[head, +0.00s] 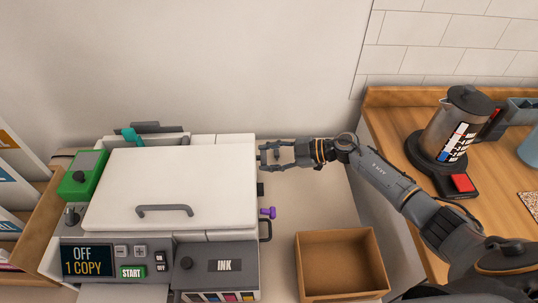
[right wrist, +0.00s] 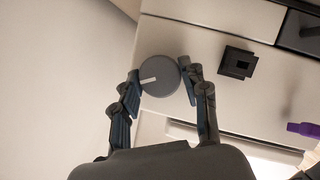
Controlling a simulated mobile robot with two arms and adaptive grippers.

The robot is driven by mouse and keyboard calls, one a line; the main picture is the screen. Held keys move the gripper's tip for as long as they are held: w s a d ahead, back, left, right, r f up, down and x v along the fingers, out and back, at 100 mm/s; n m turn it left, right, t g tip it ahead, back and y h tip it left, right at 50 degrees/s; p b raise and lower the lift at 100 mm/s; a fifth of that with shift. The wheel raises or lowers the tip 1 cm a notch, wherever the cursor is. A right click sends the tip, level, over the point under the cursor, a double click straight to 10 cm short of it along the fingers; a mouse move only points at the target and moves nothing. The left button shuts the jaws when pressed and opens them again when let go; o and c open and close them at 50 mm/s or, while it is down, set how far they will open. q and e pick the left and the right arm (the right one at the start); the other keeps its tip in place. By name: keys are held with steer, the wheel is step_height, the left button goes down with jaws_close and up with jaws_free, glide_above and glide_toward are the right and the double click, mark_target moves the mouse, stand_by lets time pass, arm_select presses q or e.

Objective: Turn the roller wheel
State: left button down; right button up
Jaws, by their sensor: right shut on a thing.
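The roller wheel (right wrist: 160,78) is a round grey disc with a white line mark, on the side of the white copier (head: 170,180). In the right wrist view my right gripper (right wrist: 162,82) has one finger on each side of the wheel and is shut on it. In the head view my right gripper (head: 268,155) reaches in from the right to the copier's right side; the wheel itself is hard to make out there. My left gripper is not in view.
A purple knob (head: 268,212) and a dark handle (head: 265,231) are on the copier's right side. An open cardboard box (head: 340,238) stands at front right. A coffee pot (head: 458,125) stands on the wooden counter (head: 400,110). A black square socket (right wrist: 237,62) is beside the wheel.

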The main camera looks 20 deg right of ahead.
steer(key=shift+n+t, duration=0.3)
stand_by(0.5)
steer(key=o, duration=1.1)
steer(key=shift+o, duration=0.2)
steer(key=v, duration=1.2)
steer(key=shift+f, duration=0.1)
